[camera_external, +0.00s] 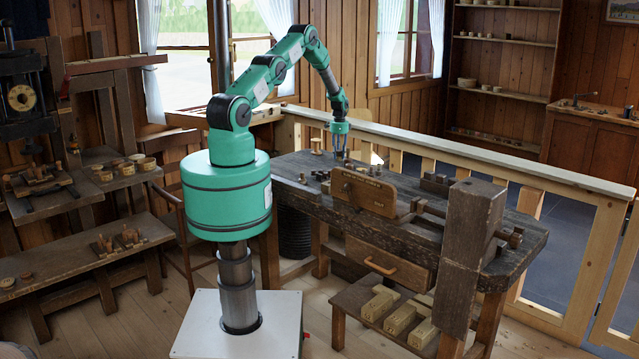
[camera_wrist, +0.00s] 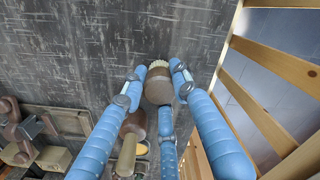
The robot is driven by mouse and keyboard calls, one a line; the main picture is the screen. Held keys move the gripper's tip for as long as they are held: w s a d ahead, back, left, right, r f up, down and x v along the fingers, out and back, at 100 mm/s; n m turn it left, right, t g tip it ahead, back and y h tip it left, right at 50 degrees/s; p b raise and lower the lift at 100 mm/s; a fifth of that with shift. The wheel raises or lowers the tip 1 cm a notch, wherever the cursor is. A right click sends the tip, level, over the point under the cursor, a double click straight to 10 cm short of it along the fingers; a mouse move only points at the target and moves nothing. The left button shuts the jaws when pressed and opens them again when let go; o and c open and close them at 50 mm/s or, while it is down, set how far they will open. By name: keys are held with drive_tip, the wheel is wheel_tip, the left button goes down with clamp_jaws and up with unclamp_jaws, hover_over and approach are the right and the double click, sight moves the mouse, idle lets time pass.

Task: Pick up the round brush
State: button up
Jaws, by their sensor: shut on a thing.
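The round brush has a brown round body (camera_wrist: 158,88) and a cream bristle edge (camera_wrist: 158,64). In the wrist view it sits between the tips of my gripper (camera_wrist: 157,82), whose blue fingers are closed around it. In the external view my gripper (camera_external: 341,153) points down over the far side of the dark workbench (camera_external: 290,163). The brush is too small to make out there. I cannot tell whether it touches the bench top.
A brown tool with a pale wooden handle (camera_wrist: 127,155) lies close beside the fingers in the wrist view. A light railing (camera_external: 440,149) runs behind the bench. A small pale spool (camera_external: 316,144) is near its back edge.

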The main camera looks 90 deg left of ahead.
drive_tip(key=shift+r, duration=0.1)
drive_tip(key=shift+r, duration=0.7)
wheel_tip(320, 180, up, 2)
drive_tip(key=s+d, duration=0.2)
drive_tip(key=d, duration=0.2)
drive_tip(key=s+d+r, duration=0.1)
drive_tip(key=s+d, duration=0.2)
drive_tip(key=d, duration=0.2)
drive_tip(key=s+d+b, duration=0.1)
drive_tip(key=s+d, duration=0.2)
drive_tip(key=d, duration=0.1)
drive_tip(key=shift+s+d+r, duration=0.2)
drive_tip(key=shift+d, duration=0.1)
drive_tip(key=shift+a+r, duration=0.1)
